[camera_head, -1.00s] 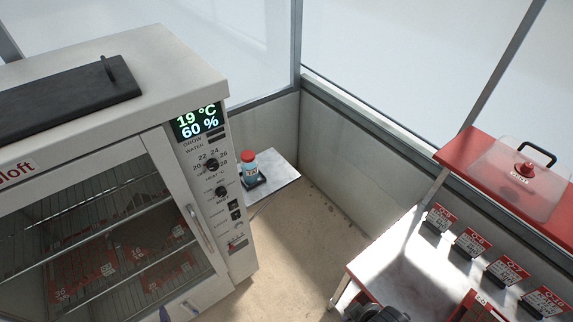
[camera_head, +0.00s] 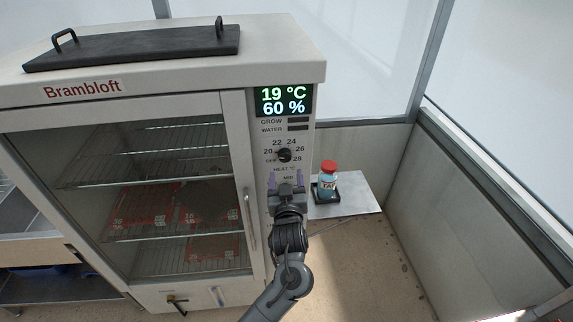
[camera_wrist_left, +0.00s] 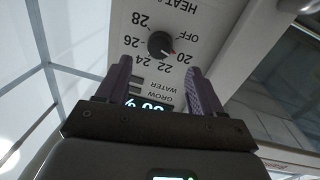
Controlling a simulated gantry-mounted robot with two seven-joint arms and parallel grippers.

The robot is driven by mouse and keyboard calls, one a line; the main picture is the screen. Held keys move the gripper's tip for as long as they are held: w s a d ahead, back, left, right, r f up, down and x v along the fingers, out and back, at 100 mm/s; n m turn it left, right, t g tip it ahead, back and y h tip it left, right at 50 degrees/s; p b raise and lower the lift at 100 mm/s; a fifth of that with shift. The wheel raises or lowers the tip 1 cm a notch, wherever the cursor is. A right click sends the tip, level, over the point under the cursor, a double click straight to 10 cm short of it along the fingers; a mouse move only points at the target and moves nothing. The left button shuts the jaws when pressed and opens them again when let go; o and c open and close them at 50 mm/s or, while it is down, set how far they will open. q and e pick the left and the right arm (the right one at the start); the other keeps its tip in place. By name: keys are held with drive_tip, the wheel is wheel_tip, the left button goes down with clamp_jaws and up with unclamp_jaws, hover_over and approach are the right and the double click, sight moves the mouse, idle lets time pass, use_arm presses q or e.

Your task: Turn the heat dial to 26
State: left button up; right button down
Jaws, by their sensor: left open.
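The heat dial (camera_head: 285,155) is a dark round knob on the cabinet's white control panel, ringed by OFF and numbers from 20 to 28. In the left wrist view the dial (camera_wrist_left: 160,44) appears upside down, its red mark facing 20. The display (camera_head: 284,100) above reads 19 °C and 60 %. My left gripper (camera_head: 286,177) is in front of the panel just below the dial in the head view. Its purple fingers (camera_wrist_left: 160,70) are open and empty, spread to either side of the dial in the wrist view; contact is not visible. My right gripper is out of view.
The white Brambloft cabinet (camera_head: 232,130) has a glass door with a vertical handle (camera_head: 250,217) left of the panel. The floor to the right is open.

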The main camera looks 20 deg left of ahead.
sight(285, 159)
use_arm(q)
drive_tip(key=shift+x, duration=3.45)
drive_tip(key=shift+c, duration=0.3)
drive_tip(key=c, duration=1)
